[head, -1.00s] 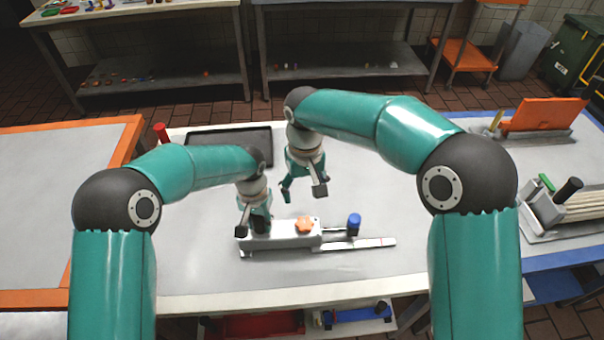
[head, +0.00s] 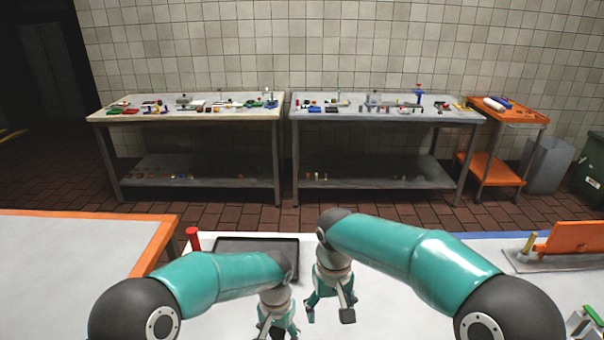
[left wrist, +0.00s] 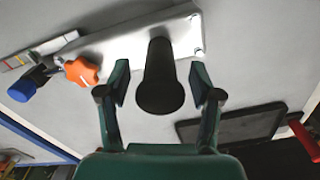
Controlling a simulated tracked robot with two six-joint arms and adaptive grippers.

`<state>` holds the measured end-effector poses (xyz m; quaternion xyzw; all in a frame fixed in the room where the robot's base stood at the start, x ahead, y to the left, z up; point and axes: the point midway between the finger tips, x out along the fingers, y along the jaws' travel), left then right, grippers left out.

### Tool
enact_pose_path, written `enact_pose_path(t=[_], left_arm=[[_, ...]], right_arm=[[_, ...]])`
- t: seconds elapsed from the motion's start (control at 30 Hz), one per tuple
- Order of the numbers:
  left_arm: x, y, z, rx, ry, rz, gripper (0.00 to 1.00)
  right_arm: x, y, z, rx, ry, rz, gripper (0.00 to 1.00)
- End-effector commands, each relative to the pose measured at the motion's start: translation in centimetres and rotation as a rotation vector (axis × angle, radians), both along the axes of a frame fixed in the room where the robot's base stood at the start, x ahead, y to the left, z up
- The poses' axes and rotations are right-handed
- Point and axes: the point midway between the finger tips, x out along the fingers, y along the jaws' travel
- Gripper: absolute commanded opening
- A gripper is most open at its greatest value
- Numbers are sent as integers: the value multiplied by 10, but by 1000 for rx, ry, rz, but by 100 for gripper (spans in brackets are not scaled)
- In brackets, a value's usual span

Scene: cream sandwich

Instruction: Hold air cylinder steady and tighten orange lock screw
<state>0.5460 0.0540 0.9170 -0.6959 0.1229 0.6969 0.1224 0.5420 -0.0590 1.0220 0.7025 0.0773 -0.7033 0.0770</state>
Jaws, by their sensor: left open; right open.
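In the left wrist view, the light grey body (left wrist: 135,47) of what looks like the air cylinder lies on the table, with a black round post (left wrist: 160,80) standing on it. The orange lock screw (left wrist: 82,71) sits on the body, left of the post. My left gripper (left wrist: 160,92) is open, with one finger on each side of the post and gaps showing. It also shows at the bottom edge of the head view (head: 278,328). My right gripper (head: 329,314) is open and empty above the table. The head view does not show the cylinder or screw.
A blue knob (left wrist: 21,91) and a marked strip (left wrist: 40,52) lie beyond the screw. A dark tray (head: 262,246) and a red cylinder (head: 193,239) are at the table's back left. An orange-panelled fixture (head: 575,242) stands at the right.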

Motion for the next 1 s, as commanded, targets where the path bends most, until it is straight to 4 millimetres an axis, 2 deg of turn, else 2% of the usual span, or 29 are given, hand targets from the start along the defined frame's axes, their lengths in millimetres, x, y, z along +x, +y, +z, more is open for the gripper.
enact_pose_path(t=[0.1,0.43,0.8,1.0], left_arm=[[0,0,16,-1,-2,0,65],[1,0,46,0,-3,-1,65],[0,0,52,0,-1,-1,65],[0,0,51,0,-1,-1,94]], right_arm=[[0,0,9,0,0,0,74],[0,0,21,0,0,0,74],[0,0,22,0,0,0,74],[0,0,22,0,0,0,74]])
